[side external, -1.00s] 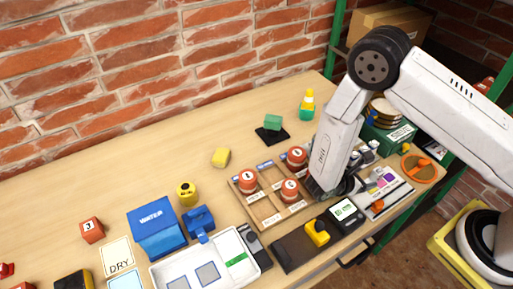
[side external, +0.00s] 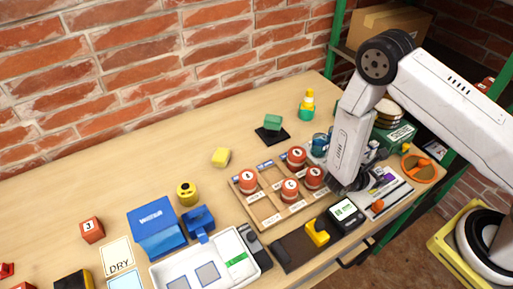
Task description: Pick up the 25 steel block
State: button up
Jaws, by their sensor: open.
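I cannot make out which thing is the 25 steel block; the markings are too small to read. My gripper (side external: 352,184) points down at the right end of the wooden tray (side external: 267,222), beside the scale with a display (side external: 346,213). It is open, and its fingers are dark and partly hidden by the wrist. Several red labelled round weights (side external: 248,181) stand in the tray. The rightmost weight (side external: 314,178) is just left of the gripper, apart from it as far as I can see.
A green block (side external: 272,122) rests on a black stand. The back-left table is clear.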

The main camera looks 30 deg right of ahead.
jog(key=shift+d+f, duration=0.15)
jog(key=shift+d, duration=0.25)
jog(key=shift+c, duration=0.2)
grip_shut()
